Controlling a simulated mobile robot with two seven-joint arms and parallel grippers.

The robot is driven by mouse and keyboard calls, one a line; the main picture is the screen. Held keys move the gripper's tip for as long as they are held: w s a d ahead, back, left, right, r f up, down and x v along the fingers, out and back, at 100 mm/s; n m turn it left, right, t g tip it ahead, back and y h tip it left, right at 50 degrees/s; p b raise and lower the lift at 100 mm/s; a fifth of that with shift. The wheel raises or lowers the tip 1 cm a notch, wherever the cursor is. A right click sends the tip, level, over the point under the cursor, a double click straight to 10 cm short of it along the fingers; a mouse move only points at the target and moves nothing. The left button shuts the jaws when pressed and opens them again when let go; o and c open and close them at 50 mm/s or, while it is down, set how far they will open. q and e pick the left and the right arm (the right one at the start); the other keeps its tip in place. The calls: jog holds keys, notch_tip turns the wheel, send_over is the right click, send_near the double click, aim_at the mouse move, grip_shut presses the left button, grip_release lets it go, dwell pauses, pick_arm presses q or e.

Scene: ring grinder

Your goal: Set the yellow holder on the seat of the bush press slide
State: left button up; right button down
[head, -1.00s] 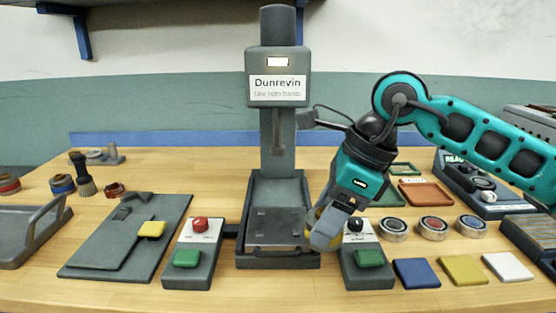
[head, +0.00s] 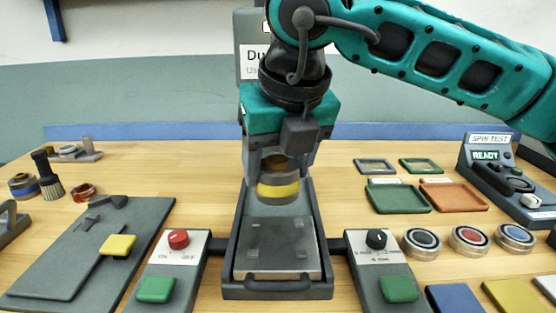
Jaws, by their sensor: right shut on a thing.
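My right gripper (head: 278,180) reaches in from the right and points down over the bush press slide. It is shut on the yellow holder (head: 279,190), a round grey piece with a yellow band. The holder hangs upright above the rear part of the slide (head: 276,237), and it looks clear of the plate. The slide is a grey plate with small raised blocks and a dark front handle (head: 279,284). The seat itself is hard to make out, and the arm hides much of the press column. My left gripper is not in view.
A box with a red knob (head: 178,239) and green button stands left of the slide; one with a black knob (head: 376,239) stands right. Round banded holders (head: 421,242), coloured pads (head: 455,299), trays (head: 398,196) and the spin tester (head: 492,155) lie right.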

aim_at(277, 193)
jog(key=shift+f+b, duration=0.45)
jog(key=shift+f, duration=0.3)
jog(key=shift+f+b, duration=0.75)
jog(key=shift+f, duration=0.75)
notch_tip(277, 193, down, 2)
jog(key=shift+b, duration=0.95)
jog(key=shift+f, duration=0.25)
jog(key=shift+f+b, duration=0.1)
jog(key=shift+b, duration=0.25)
jog(key=c, duration=0.7)
grip_release()
jog(key=o, duration=0.5)
jog(key=shift+f, duration=0.1)
jog(key=shift+o, duration=0.2)
